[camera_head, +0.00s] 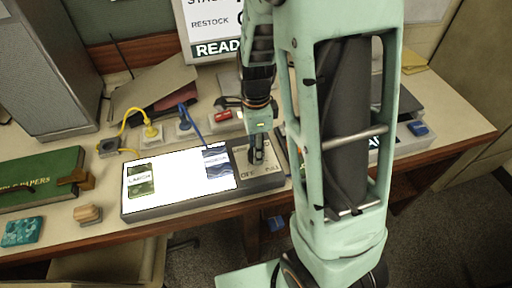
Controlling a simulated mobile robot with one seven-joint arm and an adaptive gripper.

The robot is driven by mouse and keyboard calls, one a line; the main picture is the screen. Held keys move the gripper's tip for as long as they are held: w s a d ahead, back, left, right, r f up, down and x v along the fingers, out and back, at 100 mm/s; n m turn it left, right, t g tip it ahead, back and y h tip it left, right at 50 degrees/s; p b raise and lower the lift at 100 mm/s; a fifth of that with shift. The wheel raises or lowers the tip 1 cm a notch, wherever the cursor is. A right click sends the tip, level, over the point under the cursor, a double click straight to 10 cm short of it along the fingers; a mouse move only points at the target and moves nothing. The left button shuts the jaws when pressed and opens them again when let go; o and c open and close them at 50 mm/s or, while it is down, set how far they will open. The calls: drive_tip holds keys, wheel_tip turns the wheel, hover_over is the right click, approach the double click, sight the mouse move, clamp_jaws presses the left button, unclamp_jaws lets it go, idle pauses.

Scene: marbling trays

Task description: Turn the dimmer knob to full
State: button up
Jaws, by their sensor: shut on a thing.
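A flat light panel (180,209) lies on the desk with a bright white lit surface and a dark grey control section (270,180) at its right end.
Two small patterned sheets, one green (141,181) and one blue (216,163), lie on the lit surface. Left are a green book (40,178), a teal block (23,231) and a wooden piece (88,214). Behind are yellow and blue cables (152,132) and a red-topped block (222,115).

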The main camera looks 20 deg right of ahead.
drive_tip(key=shift+w, duration=0.1)
drive_tip(key=o, duration=1.2)
drive_tip(key=shift+c, duration=0.2)
drive_tip(key=shift+r, duration=0.1)
wheel_tip(320, 180, up, 12)
